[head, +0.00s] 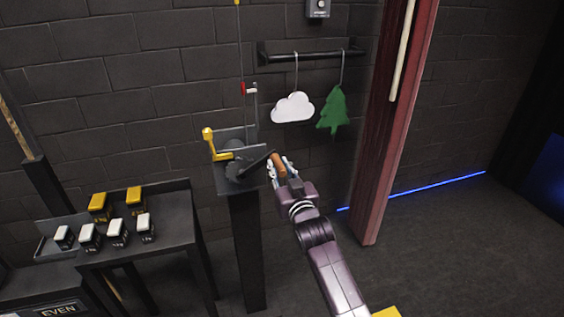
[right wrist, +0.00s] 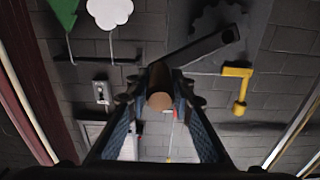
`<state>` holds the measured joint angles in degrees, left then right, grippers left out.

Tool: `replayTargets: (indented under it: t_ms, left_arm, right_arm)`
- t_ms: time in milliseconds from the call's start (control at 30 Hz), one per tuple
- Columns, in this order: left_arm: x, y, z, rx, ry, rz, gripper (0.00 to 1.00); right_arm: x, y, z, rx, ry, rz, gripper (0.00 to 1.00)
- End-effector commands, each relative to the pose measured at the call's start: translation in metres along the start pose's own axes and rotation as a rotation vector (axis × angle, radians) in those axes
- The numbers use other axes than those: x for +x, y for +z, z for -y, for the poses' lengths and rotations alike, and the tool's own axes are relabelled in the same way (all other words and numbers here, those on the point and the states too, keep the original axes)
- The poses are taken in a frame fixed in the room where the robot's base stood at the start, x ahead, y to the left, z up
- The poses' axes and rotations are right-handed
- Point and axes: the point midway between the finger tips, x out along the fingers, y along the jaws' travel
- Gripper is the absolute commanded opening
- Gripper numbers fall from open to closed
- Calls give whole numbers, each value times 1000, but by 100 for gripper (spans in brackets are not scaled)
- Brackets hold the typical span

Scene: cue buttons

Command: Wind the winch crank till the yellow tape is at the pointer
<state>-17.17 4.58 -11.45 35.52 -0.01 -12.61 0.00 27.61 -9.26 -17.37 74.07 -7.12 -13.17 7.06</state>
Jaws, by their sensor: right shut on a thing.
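The winch (head: 236,174) is a dark plate with a gear on top of a black post. Its dark crank arm (head: 256,165) points right and ends in a brown wooden handle (head: 279,168). My right gripper (head: 281,166) is shut on this handle; in the right wrist view the round handle end (right wrist: 160,101) sits between the fingers. A thin cord (head: 240,45) runs up from the winch. A yellow mark (head: 237,2), which looks like the tape, is on it at the top edge. A red pointer (head: 244,88) stands well below the mark. My left gripper is not in view.
A yellow lever (head: 209,142) stands left of the gear. A white cloud (head: 293,108) and green tree (head: 332,110) hang from a wall bar (head: 310,55). A dark red post (head: 385,140) stands right. A table (head: 170,207) with several small blocks is at left.

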Motion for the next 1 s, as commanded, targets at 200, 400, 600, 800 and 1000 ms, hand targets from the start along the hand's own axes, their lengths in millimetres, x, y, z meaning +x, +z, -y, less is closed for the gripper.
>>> replayTargets:
  t_ms: [200,400,600,800,1000]
  left_arm:
    - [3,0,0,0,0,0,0]
    - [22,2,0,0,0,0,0]
    - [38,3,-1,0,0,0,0]
    - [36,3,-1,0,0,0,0]
    - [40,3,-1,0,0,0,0]
  right_arm:
    - [0,4,-1,0,0,1,0]
    - [-1,33,-7,0,1,6,0]
    - [-1,60,-14,-1,0,10,0]
    - [-1,58,-15,1,0,10,0]
    - [-1,63,-14,1,0,10,0]
